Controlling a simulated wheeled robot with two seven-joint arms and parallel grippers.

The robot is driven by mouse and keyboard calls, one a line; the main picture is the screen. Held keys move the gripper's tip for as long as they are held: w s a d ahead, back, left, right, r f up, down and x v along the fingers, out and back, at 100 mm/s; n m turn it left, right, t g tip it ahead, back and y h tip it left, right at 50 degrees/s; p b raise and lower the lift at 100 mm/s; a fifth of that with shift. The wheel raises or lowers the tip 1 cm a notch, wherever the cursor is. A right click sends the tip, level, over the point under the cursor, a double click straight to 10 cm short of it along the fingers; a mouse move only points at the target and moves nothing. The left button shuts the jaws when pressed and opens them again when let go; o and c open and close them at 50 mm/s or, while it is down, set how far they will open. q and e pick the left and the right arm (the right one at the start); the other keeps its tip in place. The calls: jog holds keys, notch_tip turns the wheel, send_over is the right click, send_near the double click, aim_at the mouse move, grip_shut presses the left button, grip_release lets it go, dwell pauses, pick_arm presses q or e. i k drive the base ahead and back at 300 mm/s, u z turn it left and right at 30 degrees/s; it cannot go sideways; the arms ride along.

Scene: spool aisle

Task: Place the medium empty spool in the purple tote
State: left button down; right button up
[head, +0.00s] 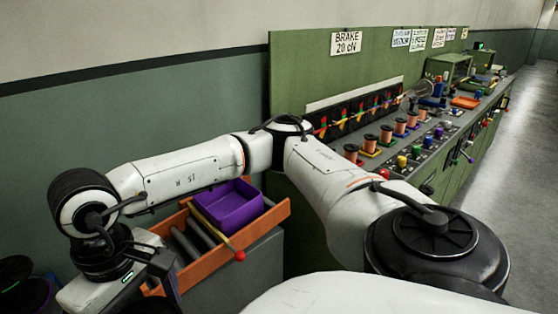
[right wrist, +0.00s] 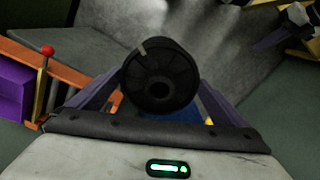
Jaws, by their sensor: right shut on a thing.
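The purple tote (head: 232,205) stands on an orange roller rack in the head view and looks empty. Its side shows at the left edge of the right wrist view (right wrist: 14,110). My right gripper (right wrist: 160,105) is shut on a black spool (right wrist: 158,82), seen end-on with its round flange and centre hole toward the camera. In the head view my right gripper (head: 160,270) is at the lower left, left of the tote and apart from it. The held spool cannot be made out there. My left gripper is not clearly in view.
The orange rack (head: 277,214) has grey rollers and a red-knobbed lever (head: 239,255) at its front. Dark round things (head: 18,290) lie at the lower left. A green bench (head: 455,165) with several copper spools runs along the right. The aisle floor (head: 505,130) is clear.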

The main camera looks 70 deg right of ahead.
aim_at(229, 205)
jog(key=z, duration=0.6)
jog(key=k, duration=0.8)
jog(key=z, duration=1.2)
jog(key=i, duration=1.35)
jog(key=u, duration=0.8)
